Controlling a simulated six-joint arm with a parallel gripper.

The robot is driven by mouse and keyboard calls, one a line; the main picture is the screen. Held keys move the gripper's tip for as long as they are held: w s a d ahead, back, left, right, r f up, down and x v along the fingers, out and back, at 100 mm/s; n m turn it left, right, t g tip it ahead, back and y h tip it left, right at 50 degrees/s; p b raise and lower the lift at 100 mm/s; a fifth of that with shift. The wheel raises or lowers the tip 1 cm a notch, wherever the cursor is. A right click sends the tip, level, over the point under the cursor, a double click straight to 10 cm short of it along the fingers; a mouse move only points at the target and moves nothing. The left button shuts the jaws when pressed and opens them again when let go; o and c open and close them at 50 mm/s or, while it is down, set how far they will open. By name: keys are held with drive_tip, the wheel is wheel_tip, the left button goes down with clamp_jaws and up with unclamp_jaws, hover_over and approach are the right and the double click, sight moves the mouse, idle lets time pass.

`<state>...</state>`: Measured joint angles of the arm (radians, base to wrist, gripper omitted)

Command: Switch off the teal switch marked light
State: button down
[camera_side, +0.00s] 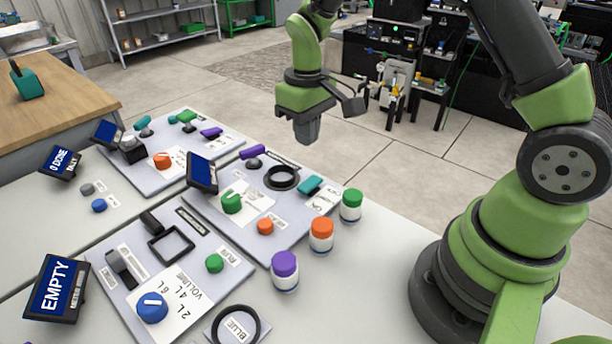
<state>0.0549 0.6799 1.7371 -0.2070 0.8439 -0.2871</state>
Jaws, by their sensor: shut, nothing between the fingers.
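A teal rocker switch (311,185) sits at the right edge of the middle panel (270,232), beside a small white label that is too small to read surely. Another teal control (142,123) stands on the far panel, with a further small teal piece next to it. I cannot read the word light on any of them. My gripper (307,138) is shut and empty, pointing down. In the picture it appears above and behind the teal rocker, apart from it.
Orange (321,236), green-capped (351,206) and purple-capped (285,272) jars stand along the panel edges near the teal rocker. A black ring (282,178) and a purple lever (253,153) lie close by. A tilted screen (202,173) rises at the panel's left.

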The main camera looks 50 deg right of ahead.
sight(310, 183)
wheel_tip(310, 183, down, 10)
drive_tip(key=shift+a+f, duration=0.1)
idle(0.4)
drive_tip(key=shift+f, duration=0.2)
drive_tip(key=shift+d+r, duration=0.35)
drive_tip(key=shift+d, duration=0.4)
drive_tip(key=shift+r, duration=0.1)
wheel_tip(310, 183, up, 14)
idle(0.6)
